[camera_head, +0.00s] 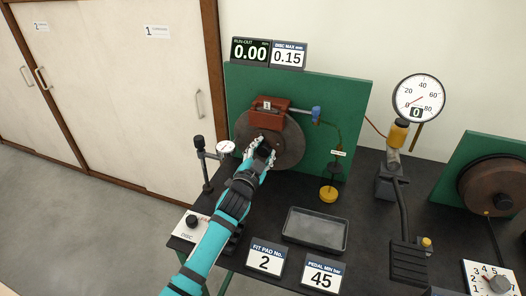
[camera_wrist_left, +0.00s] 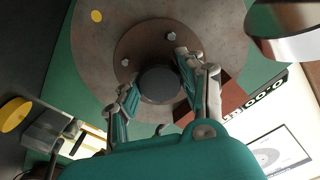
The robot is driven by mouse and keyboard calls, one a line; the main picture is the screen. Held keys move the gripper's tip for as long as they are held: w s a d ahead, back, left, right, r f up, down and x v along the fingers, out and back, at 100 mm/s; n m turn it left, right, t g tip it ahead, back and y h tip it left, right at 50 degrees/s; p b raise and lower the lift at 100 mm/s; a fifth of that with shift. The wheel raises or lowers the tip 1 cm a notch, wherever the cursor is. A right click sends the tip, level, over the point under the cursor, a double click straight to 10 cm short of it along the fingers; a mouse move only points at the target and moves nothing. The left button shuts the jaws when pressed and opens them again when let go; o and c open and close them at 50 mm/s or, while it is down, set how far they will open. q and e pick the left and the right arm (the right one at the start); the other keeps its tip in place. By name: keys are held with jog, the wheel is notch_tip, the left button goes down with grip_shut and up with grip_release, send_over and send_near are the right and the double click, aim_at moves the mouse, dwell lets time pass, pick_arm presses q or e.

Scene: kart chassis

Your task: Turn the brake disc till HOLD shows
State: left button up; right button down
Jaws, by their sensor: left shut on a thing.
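The brown brake disc (camera_head: 290,143) stands upright against a green board, and it fills the top of the left wrist view (camera_wrist_left: 210,35). A small yellow mark (camera_wrist_left: 96,16) is on its face. My left gripper (camera_head: 262,152) is at the middle of the disc, shut on the dark round hub (camera_wrist_left: 160,85), one finger on each side. The run-out display (camera_head: 250,51) above the board reads 0.00; I see no HOLD on it. The card beside it (camera_head: 289,54) reads DISC MAX 0.15. My right gripper is not in view.
A red-brown caliper (camera_head: 258,120) marked 1 straddles the disc's top. A dial gauge (camera_head: 225,147) on a post stands at the disc's left edge. A grey tray (camera_head: 315,247), number cards and a pedal (camera_head: 408,262) are right of my forearm.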

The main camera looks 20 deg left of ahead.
pick_arm(q)
jog(key=shift+m, duration=0.3)
grip_shut()
jog(key=m+p, duration=0.1)
jog(key=m, duration=0.8)
jog(key=shift+f+m+p, duration=0.1)
jog(key=shift+m+p, duration=0.3)
jog(key=m, duration=0.4)
jog(key=shift+m+p, duration=0.3)
jog(key=shift+p, duration=0.1)
jog(key=m+p, duration=0.1)
jog(key=m, duration=0.3)
jog(key=shift+m, duration=0.3)
jog(key=m+p, duration=0.1)
jog(key=m, duration=0.3)
jog(key=shift+m+p, duration=0.3)
jog(key=shift+p, duration=0.05)
jog(key=m+p, duration=0.2)
jog(key=m, duration=0.2)
jog(key=m+p, duration=0.2)
jog(key=m, duration=0.3)
jog(key=shift+m, duration=0.4)
jog(key=shift+s+f+m+p, duration=0.1)
jog(key=shift+m+p, duration=0.95)
jog(key=shift+m, duration=0.75)
